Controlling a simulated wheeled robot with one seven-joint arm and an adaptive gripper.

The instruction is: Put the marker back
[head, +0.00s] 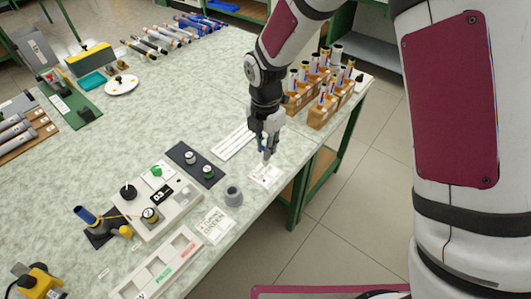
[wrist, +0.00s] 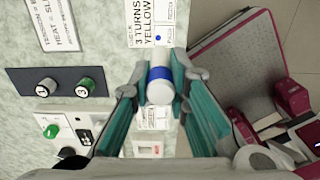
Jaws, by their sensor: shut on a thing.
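The marker is a short white cylinder with a blue band (wrist: 159,86), seen nearly end-on in the wrist view. My gripper (wrist: 160,84) is shut on it, with one teal-lined finger on each side. In the head view my gripper (head: 266,146) points down over the table near its right edge, above a small white card (head: 265,173). The marker's pale end (head: 267,157) shows just below the fingers there; whether it touches the card I cannot tell. A small grey round cup (head: 232,195) stands on the table to the lower left of my gripper.
A dark plate with two knobs (head: 196,164) and a control box (head: 158,200) lie left of my gripper. A printed card (head: 216,225) and a white labelled tray (head: 158,266) are nearer. Wooden blocks holding several tubes (head: 325,105) stand behind right. The table's middle is clear.

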